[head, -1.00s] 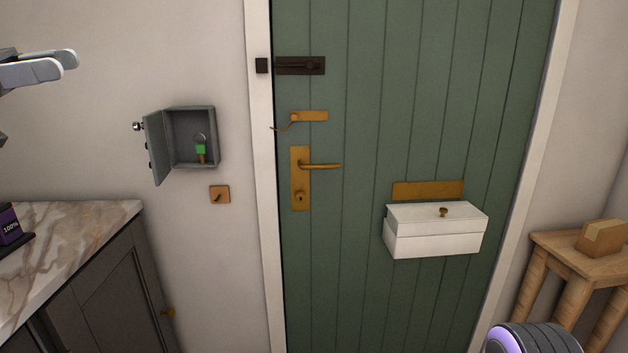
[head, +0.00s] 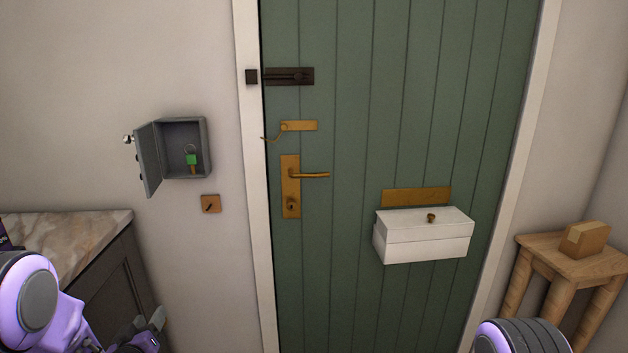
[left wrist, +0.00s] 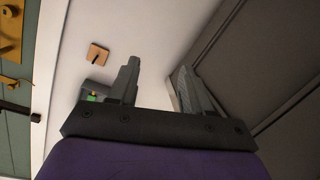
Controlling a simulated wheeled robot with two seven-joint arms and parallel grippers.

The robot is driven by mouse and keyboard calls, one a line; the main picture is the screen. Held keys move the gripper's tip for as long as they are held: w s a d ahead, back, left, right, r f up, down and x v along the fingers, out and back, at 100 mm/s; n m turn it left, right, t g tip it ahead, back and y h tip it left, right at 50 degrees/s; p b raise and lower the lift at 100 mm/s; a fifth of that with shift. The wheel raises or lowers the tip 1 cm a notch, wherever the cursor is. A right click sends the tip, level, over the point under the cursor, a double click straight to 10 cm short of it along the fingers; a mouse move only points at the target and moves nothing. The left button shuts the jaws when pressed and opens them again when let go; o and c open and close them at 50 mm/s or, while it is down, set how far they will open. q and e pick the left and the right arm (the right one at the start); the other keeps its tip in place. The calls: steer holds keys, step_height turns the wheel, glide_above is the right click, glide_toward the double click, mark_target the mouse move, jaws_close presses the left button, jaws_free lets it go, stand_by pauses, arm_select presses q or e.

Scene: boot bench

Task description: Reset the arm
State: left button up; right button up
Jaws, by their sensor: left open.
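My left gripper (head: 150,328) is low at the left of the head view, in front of the dark cabinet. In the left wrist view its two fingers (left wrist: 157,85) stand apart with nothing between them. A rounded part of my right arm (head: 520,338) shows at the bottom right of the head view; the right gripper itself is out of view. The left gripper is apart from the open grey key box (head: 188,122) on the wall, where a key with a green tag (head: 191,159) hangs.
The green door (head: 350,130) is shut, with a brass handle (head: 312,175), a dark bolt (head: 290,76) and a white box (head: 425,245). A marble-topped cabinet (head: 75,230) stands at left. A wooden stool (head: 560,260) at right bears a tan block (head: 584,239).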

arm_select(q)
steer(key=s+d+f+n+g, duration=0.1)
steer(key=s+f+g, duration=0.2)
steer(key=s+f, duration=0.3)
steer(key=s+d+f+g, duration=0.2)
steer(key=s+f, duration=0.3)
steer(key=f, duration=0.1)
steer(key=s+d+f+g, duration=0.2)
steer(key=s+f, duration=0.1)
steer(key=s, duration=0.6)
steer(key=s+d+f+g+p, duration=0.1)
steer(key=s+f+g, duration=0.2)
steer(key=s, duration=0.6)
steer(key=s+d+f+g+p, duration=0.1)
steer(key=s+d+f+g, duration=0.1)
steer(key=s, duration=0.7)
steer(key=shift+d+f+g, duration=0.35)
steer(key=shift+f+g, duration=0.05)
steer(key=shift+f, duration=0.3)
